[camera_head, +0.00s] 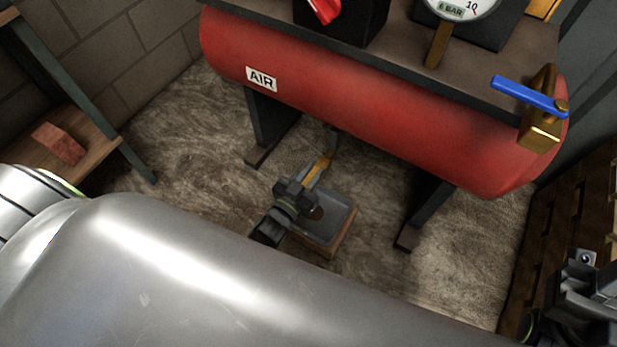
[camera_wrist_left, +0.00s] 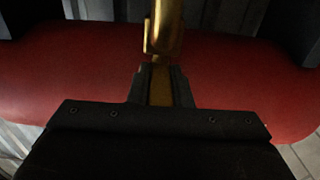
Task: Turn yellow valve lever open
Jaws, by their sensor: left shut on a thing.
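The yellow valve lever (camera_head: 321,164) is under the red air tank, low in the middle of the head view. My left gripper (camera_head: 311,178) is shut on it. In the left wrist view the lever (camera_wrist_left: 160,88) lies between the two dark fingers of the gripper (camera_wrist_left: 160,82), and the brass valve body (camera_wrist_left: 164,28) is just beyond the fingertips. The fingers hide part of the lever. My right arm's dark end (camera_head: 588,290) shows at the lower right edge, partly cut off; its jaws cannot be made out.
The red tank (camera_head: 350,100) stands on dark legs (camera_head: 424,215). A shallow tray (camera_head: 328,222) sits on the floor under the valve. A blue-handled brass valve (camera_head: 541,120) is at the tank's right end. A wooden shelf (camera_head: 88,150) with a brick (camera_head: 59,142) stands left; a pallet (camera_head: 575,215) stands right.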

